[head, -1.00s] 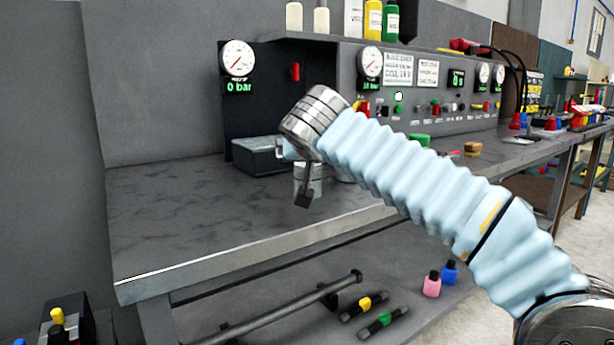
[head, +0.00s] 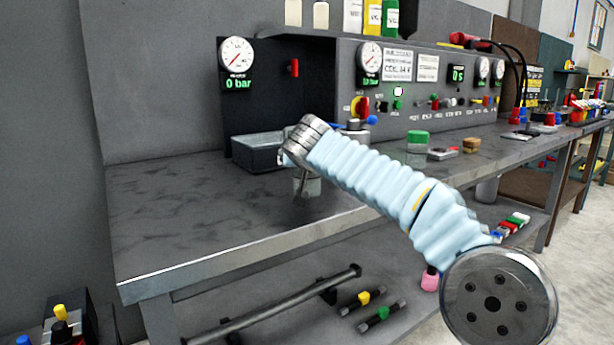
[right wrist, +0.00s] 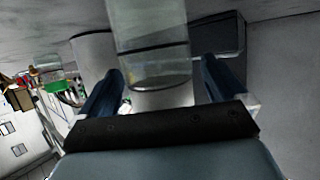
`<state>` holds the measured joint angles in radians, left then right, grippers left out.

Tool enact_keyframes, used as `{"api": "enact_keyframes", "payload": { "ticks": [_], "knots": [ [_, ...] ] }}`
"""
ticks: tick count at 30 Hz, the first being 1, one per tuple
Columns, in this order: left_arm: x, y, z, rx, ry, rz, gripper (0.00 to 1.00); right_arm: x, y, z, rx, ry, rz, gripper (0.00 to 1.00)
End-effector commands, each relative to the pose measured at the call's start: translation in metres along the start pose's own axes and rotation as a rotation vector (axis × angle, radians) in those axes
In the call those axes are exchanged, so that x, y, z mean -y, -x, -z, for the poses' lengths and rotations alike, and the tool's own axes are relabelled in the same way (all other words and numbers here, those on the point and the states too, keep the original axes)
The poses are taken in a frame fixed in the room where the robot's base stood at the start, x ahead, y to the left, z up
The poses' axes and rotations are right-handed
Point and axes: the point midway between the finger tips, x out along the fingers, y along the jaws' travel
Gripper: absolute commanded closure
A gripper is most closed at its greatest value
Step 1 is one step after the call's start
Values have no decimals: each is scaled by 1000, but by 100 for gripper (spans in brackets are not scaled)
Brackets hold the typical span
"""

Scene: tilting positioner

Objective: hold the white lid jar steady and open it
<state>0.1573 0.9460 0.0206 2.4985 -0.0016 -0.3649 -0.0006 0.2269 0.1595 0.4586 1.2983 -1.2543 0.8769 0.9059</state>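A clear glass jar (right wrist: 150,45) shows in the right wrist view, beyond and between the fingers of my right gripper (right wrist: 160,82). The fingers are spread apart, and I see no contact with the jar. A pale patch lies at the jar's near end; I cannot tell whether it is the white lid or background. In the head view, the glassy jar (head: 308,188) stands on the bench by the tip of my right arm, partly hidden. The gripper's fingers are hard to make out there. My left gripper is in neither view.
A grey tray (head: 258,155) sits behind, against the panel. A green-lidded jar (head: 418,141) and small parts stand to the right on the bench (head: 190,205). Its left part is clear. A rail (head: 285,308) runs below its front edge.

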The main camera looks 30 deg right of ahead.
Motion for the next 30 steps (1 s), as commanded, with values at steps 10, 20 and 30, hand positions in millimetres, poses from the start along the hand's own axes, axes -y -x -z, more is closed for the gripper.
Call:
{"api": "enact_keyframes", "payload": {
  "ticks": [10, 20, 30],
  "knots": [
    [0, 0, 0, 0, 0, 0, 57, 0, 0, 0, 1, 0, 0, 55],
    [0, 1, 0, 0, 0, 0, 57, 0, 2, 3, 0, 0, 0, 60],
    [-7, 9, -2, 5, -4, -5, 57, -2, 41, 45, -5, -2, 3, 60]
  ]
}}
